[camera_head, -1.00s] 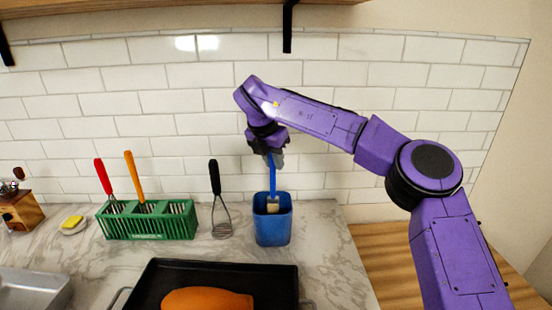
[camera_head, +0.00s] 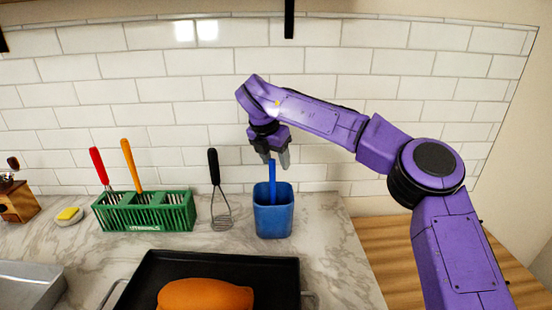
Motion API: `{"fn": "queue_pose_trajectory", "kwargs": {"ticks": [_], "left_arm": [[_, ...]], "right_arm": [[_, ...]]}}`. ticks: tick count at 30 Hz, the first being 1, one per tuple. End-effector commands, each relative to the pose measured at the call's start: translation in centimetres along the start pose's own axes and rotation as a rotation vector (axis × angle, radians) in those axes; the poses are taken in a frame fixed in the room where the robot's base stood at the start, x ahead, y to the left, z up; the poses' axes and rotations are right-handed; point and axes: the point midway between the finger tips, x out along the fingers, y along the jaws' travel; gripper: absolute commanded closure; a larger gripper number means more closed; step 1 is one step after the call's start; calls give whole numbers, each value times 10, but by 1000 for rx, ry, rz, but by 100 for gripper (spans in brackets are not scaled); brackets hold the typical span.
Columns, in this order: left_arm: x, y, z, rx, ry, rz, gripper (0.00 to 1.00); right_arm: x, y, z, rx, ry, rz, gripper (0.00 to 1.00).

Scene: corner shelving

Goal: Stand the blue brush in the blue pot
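The blue brush (camera_head: 272,176) stands nearly upright in the blue pot (camera_head: 274,219). Its handle rises above the rim, and its head is hidden inside the pot. My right gripper (camera_head: 275,156) points down just above the pot. Its two fingers look spread apart, one on each side of the top of the handle, and I see no clear grip on it. My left gripper is not in view.
Further left is a green utensil rack (camera_head: 145,213) with red- and orange-handled utensils. A black tray (camera_head: 230,270) holding an orange item lies in front.

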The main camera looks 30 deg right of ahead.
Motion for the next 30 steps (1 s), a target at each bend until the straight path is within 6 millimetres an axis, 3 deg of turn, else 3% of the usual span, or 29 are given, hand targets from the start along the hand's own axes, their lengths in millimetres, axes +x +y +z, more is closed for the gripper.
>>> {"fn": "queue_pose_trajectory", "kwargs": {"ticks": [4, 9, 15, 30], "left_arm": [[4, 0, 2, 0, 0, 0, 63], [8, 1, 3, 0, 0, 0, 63], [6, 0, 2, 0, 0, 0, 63], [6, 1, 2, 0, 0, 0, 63]], "right_arm": [[-17, 0, 0, 1, -4, 3, 48], [-60, 0, 0, 2, -5, 5, 48], [-97, -1, 0, 2, -2, 2, 48], [-105, -2, 0, 0, 0, 1, 48]]}}
